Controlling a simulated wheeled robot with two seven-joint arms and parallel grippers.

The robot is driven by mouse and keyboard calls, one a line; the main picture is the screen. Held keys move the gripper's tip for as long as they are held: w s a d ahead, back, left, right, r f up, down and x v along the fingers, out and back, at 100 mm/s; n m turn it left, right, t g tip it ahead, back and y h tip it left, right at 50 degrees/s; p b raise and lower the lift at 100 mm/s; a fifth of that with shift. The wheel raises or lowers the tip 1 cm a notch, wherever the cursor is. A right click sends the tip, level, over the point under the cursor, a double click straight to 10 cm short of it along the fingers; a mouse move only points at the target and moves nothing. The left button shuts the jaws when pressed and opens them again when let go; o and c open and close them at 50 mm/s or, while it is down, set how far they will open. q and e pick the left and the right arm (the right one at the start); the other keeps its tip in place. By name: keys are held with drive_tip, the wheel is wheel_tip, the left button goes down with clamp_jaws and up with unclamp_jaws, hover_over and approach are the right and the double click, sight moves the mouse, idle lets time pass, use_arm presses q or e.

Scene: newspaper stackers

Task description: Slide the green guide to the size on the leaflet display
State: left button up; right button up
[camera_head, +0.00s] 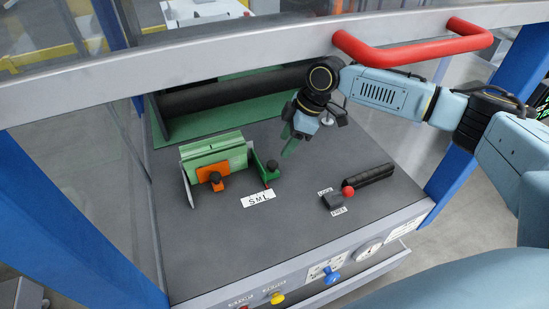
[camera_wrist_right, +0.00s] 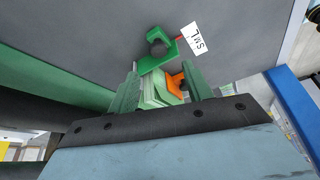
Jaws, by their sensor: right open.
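The green guide (camera_head: 263,171) with a black knob stands on the dark worktop, to the right of the green leaflet stack (camera_head: 218,146). A white label reading S M L (camera_head: 259,199) lies in front of it, and a small red mark under the guide points near the L. The guide also shows in the right wrist view (camera_wrist_right: 155,62), beyond the fingertips. My right gripper (camera_head: 291,143) hangs above the worktop, right of and behind the guide, open and empty, not touching it. Its green fingers (camera_wrist_right: 160,88) are apart. No display with a size is readable. My left gripper is not in view.
An orange clamp (camera_head: 205,174) with a black knob sits at the stack's front. A dark roller (camera_head: 220,96) lies behind. A red handle (camera_head: 400,55) crosses above. The worktop's front middle is clear.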

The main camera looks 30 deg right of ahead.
sight(273, 163)
drive_tip(key=x, duration=0.6)
drive_tip(key=shift+w+a+f+b, duration=0.15)
drive_tip(key=shift+f+b, duration=0.1)
drive_tip(key=shift+b, duration=0.15)
drive_tip(key=shift+w+a+f, duration=0.15)
drive_tip(key=shift+a+f, duration=0.05)
drive_tip(key=shift+f, duration=0.45)
drive_tip(key=shift+c, duration=1.4)
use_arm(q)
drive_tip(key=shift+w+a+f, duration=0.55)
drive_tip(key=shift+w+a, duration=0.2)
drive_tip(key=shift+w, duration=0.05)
use_arm(e)
clamp_jaws()
